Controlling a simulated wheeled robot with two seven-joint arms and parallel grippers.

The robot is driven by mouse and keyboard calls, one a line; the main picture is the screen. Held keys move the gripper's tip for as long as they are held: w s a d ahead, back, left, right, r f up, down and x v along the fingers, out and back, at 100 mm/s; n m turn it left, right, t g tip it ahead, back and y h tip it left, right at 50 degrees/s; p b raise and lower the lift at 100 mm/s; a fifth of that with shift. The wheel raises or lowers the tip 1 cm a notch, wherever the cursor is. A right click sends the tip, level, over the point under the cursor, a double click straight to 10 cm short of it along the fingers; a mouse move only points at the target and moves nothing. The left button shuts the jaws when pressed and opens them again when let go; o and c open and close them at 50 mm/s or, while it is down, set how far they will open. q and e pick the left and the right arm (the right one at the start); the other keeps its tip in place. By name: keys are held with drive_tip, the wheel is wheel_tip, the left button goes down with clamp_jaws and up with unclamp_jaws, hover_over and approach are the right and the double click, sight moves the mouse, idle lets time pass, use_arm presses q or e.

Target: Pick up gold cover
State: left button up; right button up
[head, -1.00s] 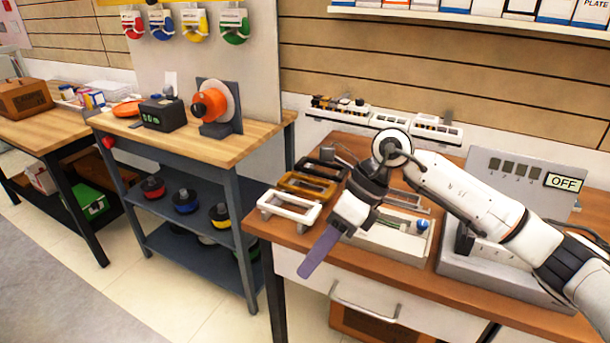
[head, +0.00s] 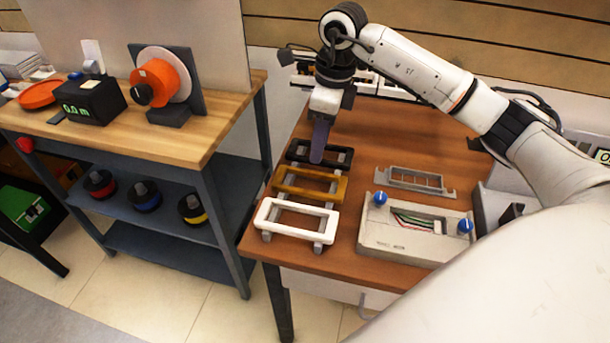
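The gold cover (head: 338,189) is a rectangular open frame on the wooden table, in the middle of a row of three. A black cover (head: 343,157) lies behind it and a white cover (head: 300,207) in front. My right gripper (head: 318,158) points down, with its purple fingertips in front of the black cover in the picture and just behind the gold cover's far bar. Its fingers overlap from this side, so I cannot tell whether they are open or shut, nor whether they touch a cover. My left gripper is out of view.
A grey box with blue knobs (head: 408,245) and a grey frame (head: 418,180) stand to the right of the covers. A workbench (head: 190,143) with an orange reel (head: 157,84) stands to the left. Bare tabletop lies behind the grey frame.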

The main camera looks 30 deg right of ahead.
sight(313, 171)
drive_tip(key=shift+a+f, duration=0.1)
drive_tip(key=shift+f, duration=0.7)
drive_tip(key=f, duration=0.3)
drive_tip(key=f+p, duration=0.1)
drive_tip(key=shift+w+a+f, duration=0.2)
drive_tip(key=shift+w+a, duration=0.05)
drive_tip(key=shift+f, duration=0.3)
clamp_jaws()
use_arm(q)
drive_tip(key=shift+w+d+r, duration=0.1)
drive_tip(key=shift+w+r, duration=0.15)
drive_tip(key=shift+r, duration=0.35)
